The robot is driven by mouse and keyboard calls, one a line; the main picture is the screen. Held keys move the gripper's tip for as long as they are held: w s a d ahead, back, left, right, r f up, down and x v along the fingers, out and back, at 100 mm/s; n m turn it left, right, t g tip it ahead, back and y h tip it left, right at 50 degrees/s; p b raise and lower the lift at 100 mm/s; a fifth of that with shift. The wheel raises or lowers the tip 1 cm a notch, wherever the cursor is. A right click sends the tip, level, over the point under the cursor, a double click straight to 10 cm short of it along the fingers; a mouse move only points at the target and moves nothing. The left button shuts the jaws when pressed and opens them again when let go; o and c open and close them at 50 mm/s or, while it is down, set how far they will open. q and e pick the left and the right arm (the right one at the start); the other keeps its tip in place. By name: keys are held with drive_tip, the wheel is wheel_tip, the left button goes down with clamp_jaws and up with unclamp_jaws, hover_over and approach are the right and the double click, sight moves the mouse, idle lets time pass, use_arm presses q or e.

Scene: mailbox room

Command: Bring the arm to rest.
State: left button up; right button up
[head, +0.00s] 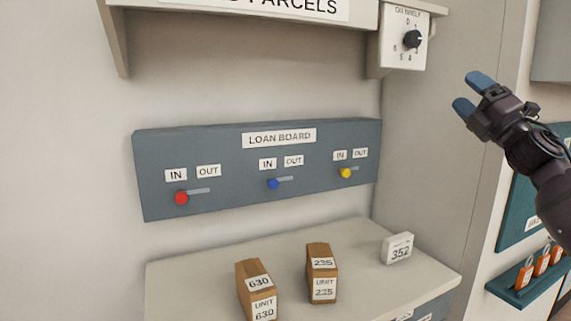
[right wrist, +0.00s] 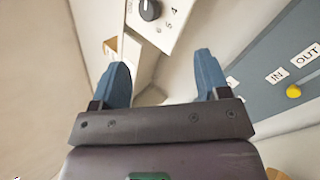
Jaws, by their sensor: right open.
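My right gripper (head: 471,95) is raised at the right of the head view, in front of the wall panel and right of the dial box. Its two blue fingers also show in the right wrist view (right wrist: 163,88), spread apart with nothing between them. The dial box (head: 404,38) with a black knob is up and left of the gripper; it also shows in the right wrist view (right wrist: 158,20). My left gripper is not in view.
The loan board (head: 225,150) carries red, blue and yellow sliders. A teal rack (head: 520,285) with orange items is at lower right. A shelf (head: 235,22) overhangs.

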drive_tip(key=s+a+f+m+g+h, duration=0.1)
drive_tip(key=s+a+f+m+h, duration=0.2)
drive_tip(key=f+m, duration=0.7)
drive_tip(key=s+a+f+m+g+h, duration=0.2)
drive_tip(key=f+m+h, duration=0.1)
drive_tip(key=f, duration=1.4)
drive_tip(key=s+a+f+m+g+h, duration=0.1)
drive_tip(key=s+a+f+m+h, duration=0.2)
drive_tip(key=f+m, duration=0.7)
drive_tip(key=s+a+f+m+g+h, duration=0.1)
drive_tip(key=s+a+f+m+g, duration=0.1)
drive_tip(key=s+f, duration=1.3)
drive_tip(key=s+a+f+m+g+h, duration=0.1)
drive_tip(key=s+f+g, duration=0.4)
drive_tip(key=s+f, duration=1)
drive_tip(key=shift+s+a+f+m+g, duration=0.15)
drive_tip(key=shift+s+a+m+g, duration=0.15)
drive_tip(key=shift+s+a+m, duration=0.65)
